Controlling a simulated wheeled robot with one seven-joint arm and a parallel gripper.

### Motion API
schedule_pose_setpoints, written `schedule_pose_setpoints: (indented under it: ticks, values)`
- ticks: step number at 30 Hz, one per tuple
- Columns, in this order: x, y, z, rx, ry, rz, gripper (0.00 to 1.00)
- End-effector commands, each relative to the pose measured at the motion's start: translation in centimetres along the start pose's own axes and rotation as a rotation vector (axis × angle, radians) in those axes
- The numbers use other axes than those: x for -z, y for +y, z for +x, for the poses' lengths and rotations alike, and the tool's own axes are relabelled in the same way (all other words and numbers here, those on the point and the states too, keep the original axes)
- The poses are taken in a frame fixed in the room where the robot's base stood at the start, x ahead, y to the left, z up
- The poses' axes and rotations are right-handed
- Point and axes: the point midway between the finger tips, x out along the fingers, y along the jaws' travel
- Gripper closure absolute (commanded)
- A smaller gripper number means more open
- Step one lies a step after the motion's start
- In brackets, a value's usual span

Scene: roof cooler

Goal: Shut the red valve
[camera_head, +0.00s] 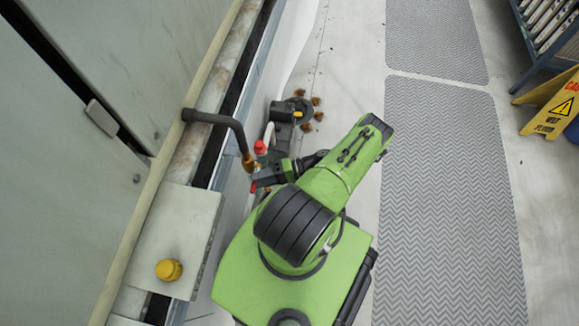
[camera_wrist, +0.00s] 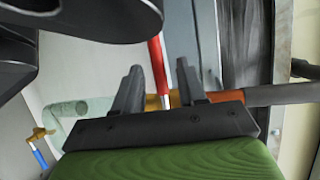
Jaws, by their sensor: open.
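The red valve handle (camera_wrist: 157,66) stands between and just beyond the two fingers of my gripper (camera_wrist: 158,88) in the wrist view. The fingers are apart, and I cannot tell whether either touches the handle. A brass valve body (camera_wrist: 182,98) shows behind the fingers, joined to a copper-coloured fitting and a dark pipe (camera_wrist: 285,93). In the head view, a red part of the valve (camera_head: 260,147) shows at the bent dark pipe's (camera_head: 218,119) lower end, beside my gripper (camera_head: 268,176). My arm partly hides the valve there.
Another valve with a blue handle (camera_wrist: 40,158) is at lower left in the wrist view. A large cabinet (camera_head: 70,170) borders the left, with a yellow knob (camera_head: 168,270) on a box. A grey mat (camera_head: 445,210) and yellow wet-floor sign (camera_head: 550,105) are right.

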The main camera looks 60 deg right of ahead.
Motion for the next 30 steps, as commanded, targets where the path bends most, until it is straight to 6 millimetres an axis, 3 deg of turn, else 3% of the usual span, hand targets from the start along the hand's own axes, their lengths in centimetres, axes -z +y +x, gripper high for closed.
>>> schedule_pose_setpoints:
  ticks: [15, 21, 30]
  values:
    - [0.1, 0.0, -13.2, -0.001, 0.008, -0.004, 0.59]
    - [0.0, 0.0, -15.0, -0.001, 0.004, -0.001, 0.59]
    - [0.0, 0.0, -15.0, -0.001, 0.002, -0.001, 0.59]
